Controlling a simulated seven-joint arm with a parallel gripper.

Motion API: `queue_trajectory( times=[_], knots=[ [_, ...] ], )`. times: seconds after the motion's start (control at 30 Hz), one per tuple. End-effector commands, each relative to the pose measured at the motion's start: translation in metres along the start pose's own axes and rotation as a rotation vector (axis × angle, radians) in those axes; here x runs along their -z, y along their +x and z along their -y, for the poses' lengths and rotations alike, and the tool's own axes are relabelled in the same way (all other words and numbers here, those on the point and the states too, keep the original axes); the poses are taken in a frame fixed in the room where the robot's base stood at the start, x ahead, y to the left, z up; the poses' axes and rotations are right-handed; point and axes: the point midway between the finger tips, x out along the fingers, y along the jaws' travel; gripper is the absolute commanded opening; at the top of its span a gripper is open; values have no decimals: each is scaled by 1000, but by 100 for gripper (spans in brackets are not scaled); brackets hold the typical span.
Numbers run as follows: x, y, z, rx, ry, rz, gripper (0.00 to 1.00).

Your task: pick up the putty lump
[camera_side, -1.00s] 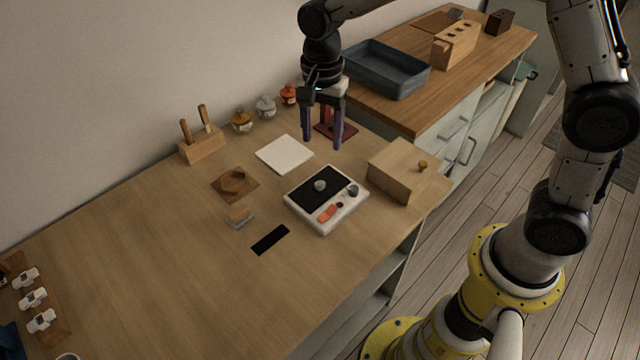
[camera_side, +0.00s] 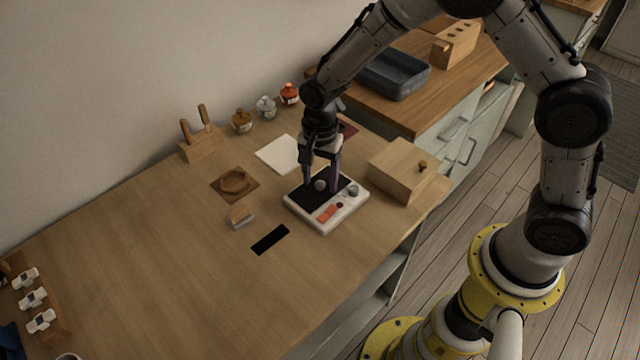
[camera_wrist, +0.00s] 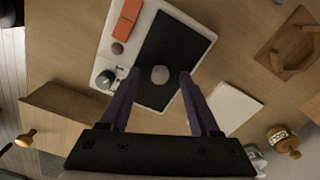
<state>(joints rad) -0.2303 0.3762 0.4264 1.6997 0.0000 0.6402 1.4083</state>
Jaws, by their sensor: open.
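The putty lump (camera_side: 320,185) is a small grey round blob on the black plate of a white tray-like device (camera_side: 322,229). In the wrist view the lump (camera_wrist: 159,75) lies just beyond and between the fingertips, on the black plate (camera_wrist: 178,44). My gripper (camera_side: 321,186) is low over the device, with its two purple fingers apart on either side of the lump. In the wrist view my gripper (camera_wrist: 159,76) is open and empty. I cannot tell whether the fingertips touch the plate. The device also carries an orange block (camera_side: 328,212) and a dark knob (camera_wrist: 105,79).
A wooden box with a knob (camera_side: 403,172) stands close to the right of the device. A white square (camera_side: 279,154) lies behind it, and a wooden holder (camera_side: 234,183) and a small block (camera_side: 240,215) are to its left. The table's left middle is clear.

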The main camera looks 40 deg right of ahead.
Motion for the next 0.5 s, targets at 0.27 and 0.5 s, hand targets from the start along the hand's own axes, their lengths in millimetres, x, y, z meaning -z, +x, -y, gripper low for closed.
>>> queue_trajectory(
  times=[0.27, 0.5],
  knots=[
    [0, 2, 0, 1, 0, 0, 57],
    [0, 1, 0, 1, 0, 0, 14]
  ],
)
